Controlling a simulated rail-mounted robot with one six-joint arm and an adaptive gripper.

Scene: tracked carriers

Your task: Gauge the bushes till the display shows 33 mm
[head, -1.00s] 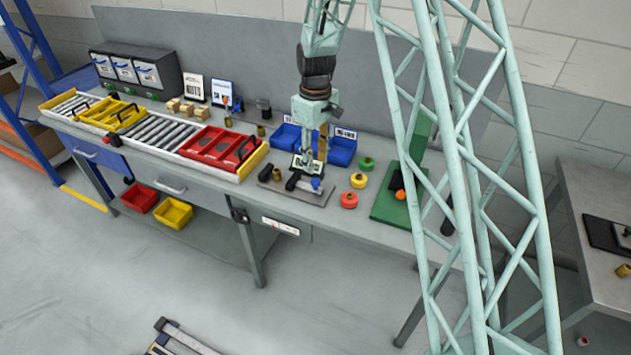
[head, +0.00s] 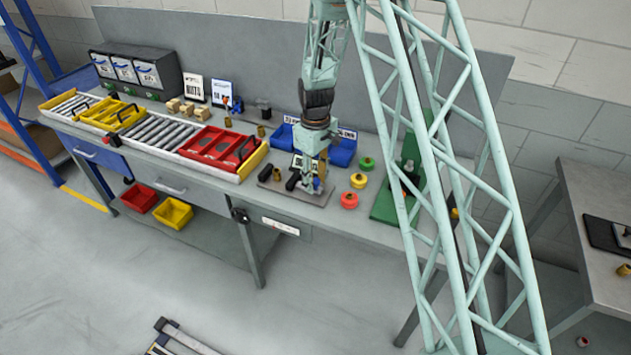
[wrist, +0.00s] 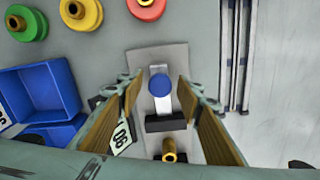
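The gauge is a grey plate (head: 318,201) on the bench with black blocks, and a pale slide with a round blue knob (wrist: 158,84). A brass bush (wrist: 170,152) stands by the black block in the wrist view. A small display (wrist: 122,137) stands beside the gauge, partly behind a finger; its reading is not clear. My gripper (wrist: 159,88) is open, its fingers on either side of the blue knob with gaps both sides. In the head view my gripper (head: 315,180) is low over the gauge. Whether the fingertips reach knob height I cannot tell.
Blue bins (head: 342,150) stand behind the gauge. Red (head: 349,200), yellow (head: 359,181) and green (head: 367,163) round pieces with brass centres lie to its right. A green stand (head: 388,204) is farther right. A roller track with a red tray (head: 200,155) lies left.

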